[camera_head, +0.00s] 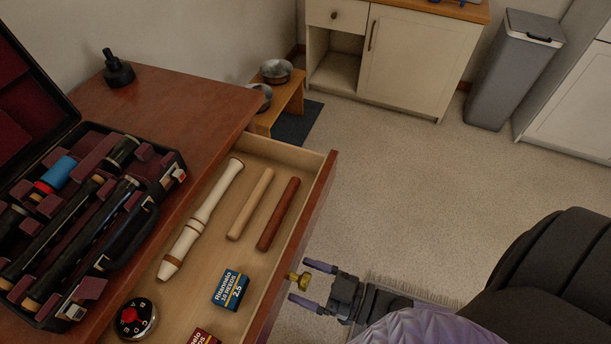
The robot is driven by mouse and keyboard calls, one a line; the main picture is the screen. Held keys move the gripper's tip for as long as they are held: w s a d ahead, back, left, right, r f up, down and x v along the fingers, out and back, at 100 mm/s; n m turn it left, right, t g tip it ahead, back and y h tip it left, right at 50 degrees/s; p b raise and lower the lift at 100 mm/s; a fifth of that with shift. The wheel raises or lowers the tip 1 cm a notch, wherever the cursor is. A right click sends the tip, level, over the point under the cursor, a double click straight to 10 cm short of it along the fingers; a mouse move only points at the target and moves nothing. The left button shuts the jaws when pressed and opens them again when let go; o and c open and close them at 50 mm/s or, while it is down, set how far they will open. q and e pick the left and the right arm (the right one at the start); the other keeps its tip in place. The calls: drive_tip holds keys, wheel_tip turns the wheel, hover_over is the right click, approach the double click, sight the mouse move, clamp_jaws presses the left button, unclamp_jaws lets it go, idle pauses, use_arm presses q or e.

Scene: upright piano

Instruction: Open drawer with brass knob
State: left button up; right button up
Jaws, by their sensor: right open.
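The drawer (262,303) is pulled out from under a reddish-brown wooden top, and its inside shows. Its brass knob (299,281) sticks out from the drawer front. My right gripper (312,282) is open at the knob, with its two purple-grey fingers on either side of it. Whether the fingers touch the knob cannot be told. Inside the drawer lie a cream recorder (203,215), a pale stick (250,204), a dark red stick (279,214), a blue reed box (230,290) and a round black tuner (136,319). My left gripper is out of view.
An open instrument case (140,205) and a black stand (117,69) sit on the wooden top (185,95). A small wooden stand with bowls (276,70), a cabinet (415,60) and a grey bin (510,75) are farther back.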

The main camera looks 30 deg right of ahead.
drive_tip(key=v, duration=0.9)
drive_tip(key=shift+s+d+p, duration=0.15)
drive_tip(key=shift+p, duration=0.2)
